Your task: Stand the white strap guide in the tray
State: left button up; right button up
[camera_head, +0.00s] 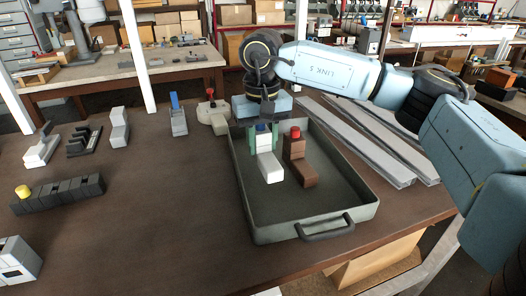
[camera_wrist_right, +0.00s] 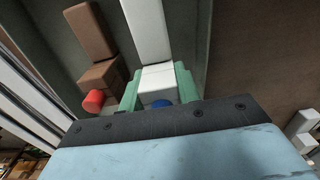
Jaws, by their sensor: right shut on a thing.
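The white strap guide (camera_head: 269,166) is a stepped white block with a blue knob on top. It is upright inside the dark grey tray (camera_head: 365,212), towards its far left. My right gripper (camera_head: 262,138) is above it, with green fingers shut on its upper part. In the right wrist view the fingers (camera_wrist_right: 158,88) are on both sides of the white strap guide (camera_wrist_right: 147,30). I cannot tell whether its base touches the tray floor. A brown stepped piece with a red knob (camera_head: 300,168) stands just right of it, also in the wrist view (camera_wrist_right: 92,35). My left gripper is out of view.
Long grey profiles (camera_head: 370,145) lie right of the tray. A grey piece with a blue tab (camera_head: 178,120) and a beige piece with a red knob (camera_head: 213,112) stand beyond its left side. Dark blocks (camera_head: 60,195) lie farther left. The tray's front floor is clear.

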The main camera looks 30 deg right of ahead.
aim_at(262, 152)
jog(key=shift+f, duration=1.4)
jog(key=shift+f, duration=0.2)
jog(key=o, duration=1)
jog(key=shift+o, duration=0.2)
jog(key=shift+r, duration=0.15)
notch_tip(262, 152, up, 12)
jog(key=shift+r, duration=0.1)
